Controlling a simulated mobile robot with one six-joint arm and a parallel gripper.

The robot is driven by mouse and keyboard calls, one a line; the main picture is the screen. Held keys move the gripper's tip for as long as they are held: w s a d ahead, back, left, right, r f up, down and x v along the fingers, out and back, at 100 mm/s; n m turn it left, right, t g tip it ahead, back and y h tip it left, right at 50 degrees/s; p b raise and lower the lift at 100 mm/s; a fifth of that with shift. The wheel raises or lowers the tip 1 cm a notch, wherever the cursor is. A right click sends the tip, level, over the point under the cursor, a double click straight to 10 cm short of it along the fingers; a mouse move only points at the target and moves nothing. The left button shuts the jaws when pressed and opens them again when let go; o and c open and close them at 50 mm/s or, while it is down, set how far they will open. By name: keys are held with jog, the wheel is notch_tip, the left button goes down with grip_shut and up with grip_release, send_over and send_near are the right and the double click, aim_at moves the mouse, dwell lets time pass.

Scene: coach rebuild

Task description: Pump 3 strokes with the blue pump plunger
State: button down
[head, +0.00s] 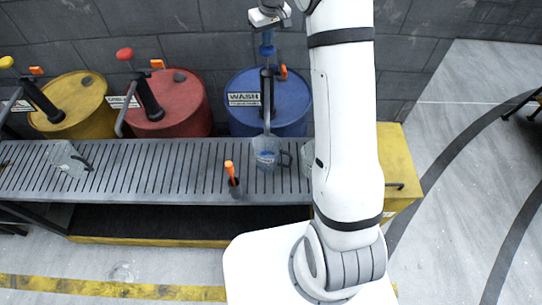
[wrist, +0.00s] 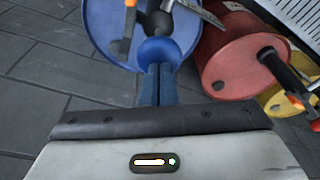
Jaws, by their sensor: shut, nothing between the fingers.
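The blue drum (head: 288,103) with a WASH label stands behind the grated bench, and its top shows in the wrist view (wrist: 100,22). The pump's blue plunger knob (head: 267,50) sits above a dark pump body; the round knob also shows in the wrist view (wrist: 158,51). My gripper (head: 267,42) is shut and empty, its fingertips (wrist: 158,68) right at the knob; I cannot tell whether they touch. The grey spout points down over a clear jug (head: 267,151) with blue in it, standing on the bench.
Red (head: 178,107) and yellow (head: 75,100) drums with pumps stand to the left. On the grated bench (head: 150,170) are an orange-topped tool (head: 232,174), a clear jug (head: 68,158) at far left and another jug (head: 307,158) partly behind my arm. A dark wall rises behind.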

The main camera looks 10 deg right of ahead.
aim_at(268, 49)
jog(key=shift+s+b+x, duration=0.2)
jog(key=shift+b+x, duration=0.4)
jog(key=shift+x, duration=0.3)
jog(key=shift+s+b+x, duration=0.2)
jog(key=shift+b+x, duration=0.4)
jog(key=shift+x, duration=0.3)
jog(key=shift+s+b+x, duration=0.2)
jog(key=shift+b+x, duration=0.4)
jog(key=shift+x, duration=0.3)
jog(key=shift+d+f, duration=0.2)
jog(key=shift+f, duration=0.25)
jog(key=shift+r, duration=0.1)
jog(key=shift+w+a+p+v, duration=0.1)
jog(key=shift+w+p+v, duration=0.15)
jog(key=shift+p+v, duration=0.65)
jog(key=shift+w+a+p+v, duration=0.1)
jog(key=shift+w+p+v, duration=0.25)
jog(key=shift+v, duration=1.1)
jog(key=shift+w+a+p+v, duration=0.15)
jog(key=shift+p+v, duration=0.55)
jog(key=shift+v, duration=0.45)
jog(key=shift+d+r, duration=0.1)
jog(key=shift+r, duration=0.15)
jog(key=p+v, duration=0.2)
jog(key=v, duration=0.1)
jog(key=w+p+v, duration=0.1)
jog(key=shift+s+r, duration=0.1)
jog(key=shift+r, duration=0.35)
jog(key=shift+r+p, duration=0.4)
jog(key=shift+r, duration=0.1)
